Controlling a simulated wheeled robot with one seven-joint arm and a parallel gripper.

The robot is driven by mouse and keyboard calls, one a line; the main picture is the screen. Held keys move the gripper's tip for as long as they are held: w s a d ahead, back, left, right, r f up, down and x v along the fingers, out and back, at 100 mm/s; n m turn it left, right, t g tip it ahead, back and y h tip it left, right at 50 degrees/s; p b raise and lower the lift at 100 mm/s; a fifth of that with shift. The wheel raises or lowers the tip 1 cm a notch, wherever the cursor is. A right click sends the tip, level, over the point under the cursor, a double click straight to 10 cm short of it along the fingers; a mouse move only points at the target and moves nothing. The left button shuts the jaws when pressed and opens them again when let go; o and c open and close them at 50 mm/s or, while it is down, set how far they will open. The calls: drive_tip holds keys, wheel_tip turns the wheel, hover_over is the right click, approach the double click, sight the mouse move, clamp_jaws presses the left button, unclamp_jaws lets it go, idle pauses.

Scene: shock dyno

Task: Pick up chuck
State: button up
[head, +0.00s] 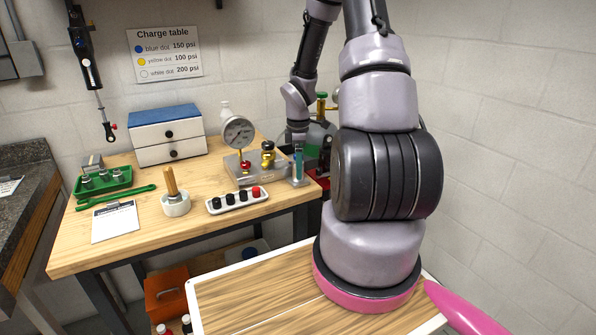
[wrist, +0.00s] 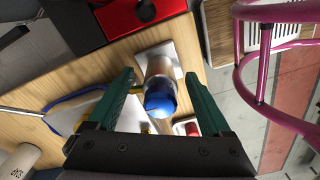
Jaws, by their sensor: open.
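A short upright cylinder with a blue top (wrist: 161,98), which looks like the chuck, stands on a pale square base (wrist: 172,52) in the wrist view. My gripper (wrist: 158,90) is open, with its green fingers on either side of the cylinder and a visible gap at each side. In the head view my gripper (head: 298,160) points down at a small grey stand (head: 299,182) near the right front edge of the wooden bench. The cylinder is mostly hidden there behind the fingers.
Left of the stand are a pressure gauge (head: 239,132) on a block and a white tray (head: 237,204) of black and red caps. A white cup (head: 175,206), a green tray (head: 104,181) and a drawer box (head: 168,135) stand further left. A red box (wrist: 140,16) is close in the wrist view.

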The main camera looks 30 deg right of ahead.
clamp_jaws()
idle(0.3)
